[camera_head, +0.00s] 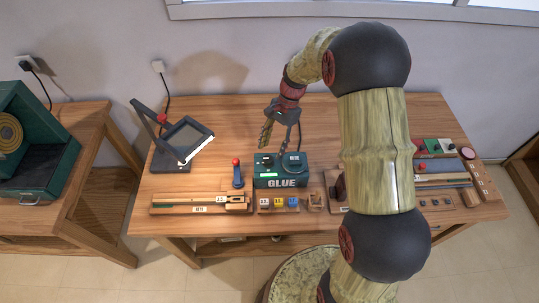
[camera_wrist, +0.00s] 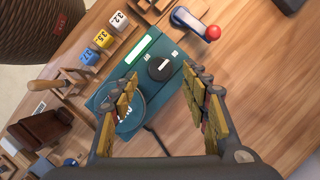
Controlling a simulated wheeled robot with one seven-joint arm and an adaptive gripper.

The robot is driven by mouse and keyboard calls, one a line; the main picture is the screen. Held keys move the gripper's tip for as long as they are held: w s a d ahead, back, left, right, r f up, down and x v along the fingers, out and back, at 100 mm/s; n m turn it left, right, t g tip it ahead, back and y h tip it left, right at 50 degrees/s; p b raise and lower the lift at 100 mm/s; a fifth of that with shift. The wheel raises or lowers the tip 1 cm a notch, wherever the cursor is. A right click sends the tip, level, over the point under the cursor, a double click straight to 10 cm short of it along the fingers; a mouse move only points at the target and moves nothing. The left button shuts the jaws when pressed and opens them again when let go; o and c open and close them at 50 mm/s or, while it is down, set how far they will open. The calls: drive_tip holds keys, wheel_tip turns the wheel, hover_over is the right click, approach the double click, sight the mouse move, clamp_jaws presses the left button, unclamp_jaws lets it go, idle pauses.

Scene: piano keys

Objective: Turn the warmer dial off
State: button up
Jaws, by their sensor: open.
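A larger round plate (camera_wrist: 123,112) lies beside the dial, partly hidden by a finger. My gripper (camera_head: 279,137) is above and behind the warmer in the head view. In the wrist view my gripper (camera_wrist: 160,80) is open and empty. The dial appears between its fingertips; I cannot tell whether they touch it.
A red-knobbed lever (camera_head: 237,174) stands just left of the warmer. Numbered blocks (camera_head: 279,202) sit in front of it. A tilted dark-framed stand (camera_head: 187,141) is at left. Coloured pieces (camera_head: 431,146) and wooden trays are at right, partly behind my arm. Bare table lies behind the warmer.

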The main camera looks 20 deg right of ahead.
sight(268, 158)
drive_tip(key=shift+x, duration=1.8)
drive_tip(key=shift+c, duration=0.4)
drive_tip(key=c, duration=1.1)
